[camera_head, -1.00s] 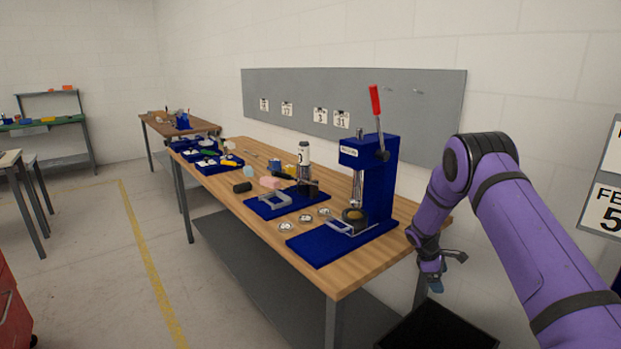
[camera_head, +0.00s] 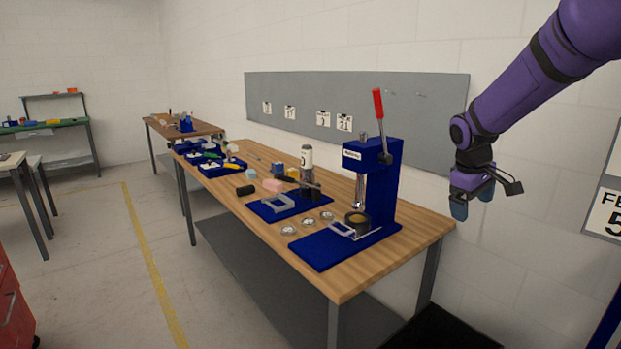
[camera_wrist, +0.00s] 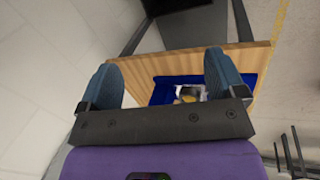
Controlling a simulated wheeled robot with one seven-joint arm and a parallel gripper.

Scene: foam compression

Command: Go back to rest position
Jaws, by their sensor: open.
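My gripper (camera_head: 472,203) hangs from my purple arm at the right of the head view, above and beyond the right end of the workbench (camera_head: 350,281). Its blue fingers point down. In the wrist view the two fingers (camera_wrist: 163,80) stand wide apart with nothing between them. Past them, the wrist view shows the bench edge and the blue base of the press (camera_wrist: 165,90). The blue press (camera_head: 380,185) with its red-tipped lever stands upright near the bench's right end, apart from my gripper.
A second blue fixture (camera_head: 285,208), several small round discs (camera_head: 289,229) and a pink block (camera_head: 272,186) lie on the bench. A grey panel (camera_head: 380,105) hangs on the wall behind. A black bin (camera_head: 440,329) is on the floor below. A red cabinet (camera_head: 14,300) stands at left.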

